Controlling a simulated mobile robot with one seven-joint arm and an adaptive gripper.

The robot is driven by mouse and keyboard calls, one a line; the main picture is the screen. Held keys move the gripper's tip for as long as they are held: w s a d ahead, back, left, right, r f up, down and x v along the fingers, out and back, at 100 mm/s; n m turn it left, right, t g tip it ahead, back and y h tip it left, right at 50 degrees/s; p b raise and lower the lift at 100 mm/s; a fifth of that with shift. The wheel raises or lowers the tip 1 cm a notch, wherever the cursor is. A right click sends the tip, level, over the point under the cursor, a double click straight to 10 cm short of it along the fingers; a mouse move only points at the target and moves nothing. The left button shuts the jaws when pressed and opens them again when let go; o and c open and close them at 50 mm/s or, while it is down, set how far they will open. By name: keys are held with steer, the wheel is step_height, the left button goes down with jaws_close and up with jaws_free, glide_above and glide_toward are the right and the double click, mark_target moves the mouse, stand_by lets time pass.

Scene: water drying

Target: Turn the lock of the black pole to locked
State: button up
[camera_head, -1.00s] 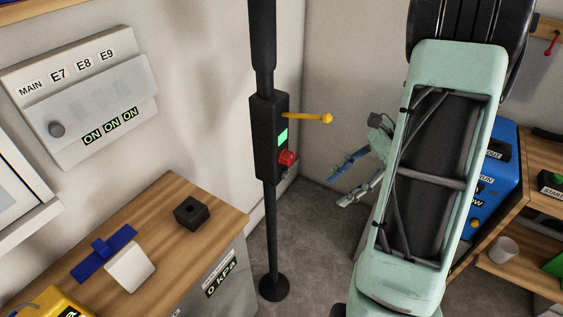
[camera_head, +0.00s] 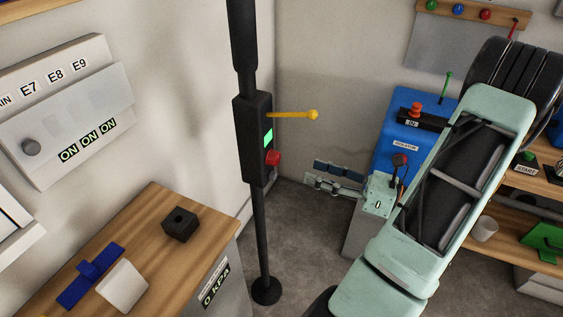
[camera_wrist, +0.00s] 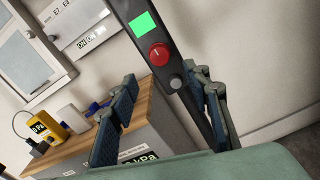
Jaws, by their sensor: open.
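The black pole (camera_head: 262,235) stands upright on a round base, with a black box (camera_head: 251,140) at mid-height. The box carries a green lit panel (camera_head: 268,138), a red knob (camera_head: 273,158) and a yellow lever (camera_head: 293,114) that sticks out level to the right. In the wrist view the red knob (camera_wrist: 159,54) and green panel (camera_wrist: 143,23) show large, with a small grey knob (camera_wrist: 175,82) below them. My gripper (camera_head: 335,178) is open and empty, to the right of the pole and slightly below the box. Its two fingers (camera_wrist: 165,110) show apart in the wrist view.
A wooden-topped cabinet (camera_head: 145,220) stands left of the pole, bearing a black block (camera_head: 180,224) and a blue-and-white item. A wall panel (camera_head: 65,105) is behind it. A blue machine (camera_head: 405,135) and shelves are at right. Floor between pole and arm is clear.

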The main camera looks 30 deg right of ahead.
mark_target(278, 160)
steer(key=x, duration=0.9)
steer(key=shift+w+a, duration=0.1)
steer(key=shift+a, duration=0.05)
steer(key=shift+c, duration=0.2)
steer(key=c, duration=1.1)
